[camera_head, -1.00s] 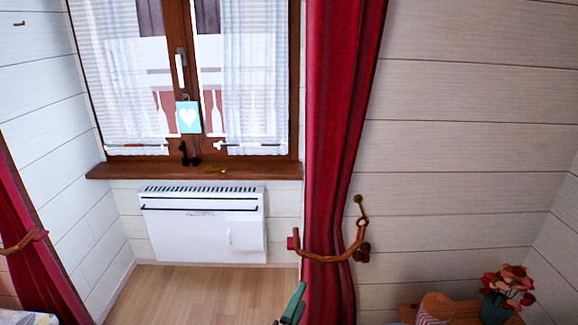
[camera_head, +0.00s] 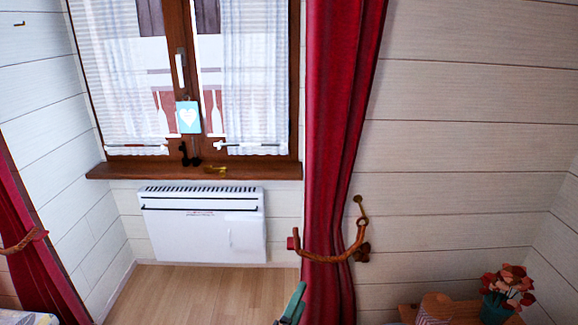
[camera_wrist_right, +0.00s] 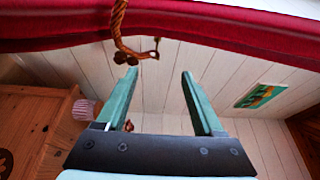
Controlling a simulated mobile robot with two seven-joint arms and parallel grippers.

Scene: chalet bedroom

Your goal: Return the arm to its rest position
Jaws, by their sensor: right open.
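My right gripper (camera_head: 292,304) shows at the bottom edge of the head view, in front of the red curtain's (camera_head: 335,140) lower left side. Only the tip of its green fingers is in that picture. In the right wrist view both green fingers of the gripper (camera_wrist_right: 159,75) are spread apart with nothing between them. The red curtain (camera_wrist_right: 200,22) and its rope tieback (camera_wrist_right: 119,30) lie beyond the fingertips there. My left gripper is not in view.
A white heater (camera_head: 205,225) is under the window sill (camera_head: 130,171). A flower pot (camera_head: 497,305) and a striped cup (camera_head: 435,308) stand on wooden furniture at lower right. The wooden floor (camera_head: 200,290) before the heater is clear. A picture (camera_wrist_right: 260,96) hangs on the wall.

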